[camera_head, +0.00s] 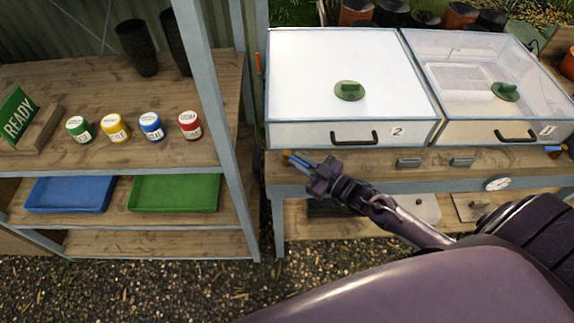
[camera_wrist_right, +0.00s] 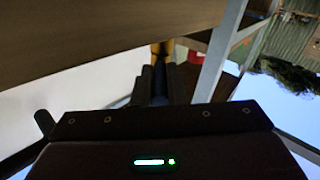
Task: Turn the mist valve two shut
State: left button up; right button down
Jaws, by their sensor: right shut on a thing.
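Mist valve two (camera_head: 287,157) is a small brass fitting with a blue lever at the front left corner of the bench, below the box marked 2. My right gripper (camera_head: 304,165) reaches in from the right and is shut on the blue lever, whose exact angle is hard to tell. In the right wrist view, the brass part (camera_wrist_right: 158,48) shows just beyond the fingers, which partly hide the lever. The box marked 2 (camera_head: 310,75) looks filled with white mist. My left gripper is not in view.
The box marked 1 (camera_head: 480,85) is clear, with another blue-levered valve (camera_head: 555,150) at the bench's right end. A shelf post (camera_head: 218,100) stands left of the bench. The shelf holds several coloured jars, a green READY sign (camera_head: 17,115), a blue tray (camera_head: 70,195) and a green tray (camera_head: 175,193).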

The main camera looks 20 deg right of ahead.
jog(key=shift+w+d+n+g+y+b, duration=0.1)
jog(key=shift+d+n+g+y+b, duration=0.1)
jog(key=shift+n+g+y+b, duration=0.35)
jog(key=shift+w+d+n+g+y+b, duration=0.15)
jog(key=shift+n+g+y+b, duration=0.15)
jog(key=shift+y, duration=0.45)
jog(key=shift+r, duration=0.1)
jog(key=c, duration=1.5)
grip_release()
jog(key=shift+o, duration=0.2)
jog(key=b+v, duration=0.1)
jog(key=v, duration=0.6)
jog(key=shift+s+d, duration=0.3)
